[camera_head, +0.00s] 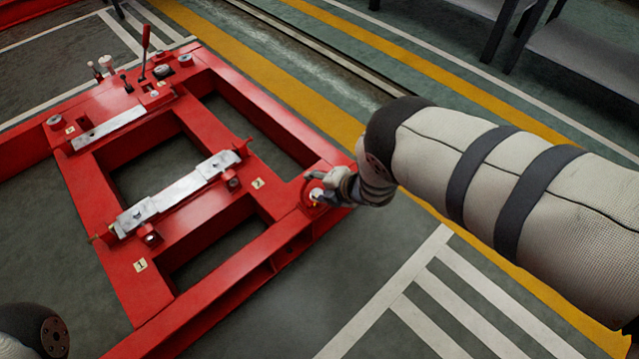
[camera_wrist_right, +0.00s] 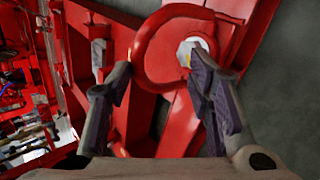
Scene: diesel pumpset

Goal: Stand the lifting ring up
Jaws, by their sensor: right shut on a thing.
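The lifting ring (camera_wrist_right: 143,48) is a thick red loop in the right wrist view, curving around a pale bolt head (camera_wrist_right: 193,50). My right gripper (camera_wrist_right: 163,72) has one finger on each side of the ring's lower part and is shut on it. In the head view, my right gripper (camera_head: 318,190) is at the near right corner of the red frame (camera_head: 215,275). The ring shows there only as a small red curve, partly hidden by the fingers, and I cannot tell its exact tilt. My left gripper is out of view.
The red frame has crossbars with open gaps between them. A silver bar (camera_head: 178,193) lies on the middle crossbar, and a red lever (camera_head: 145,45) rises at the far end. Grey tables (camera_head: 575,50) stand at the back right. The striped floor at the front right is clear.

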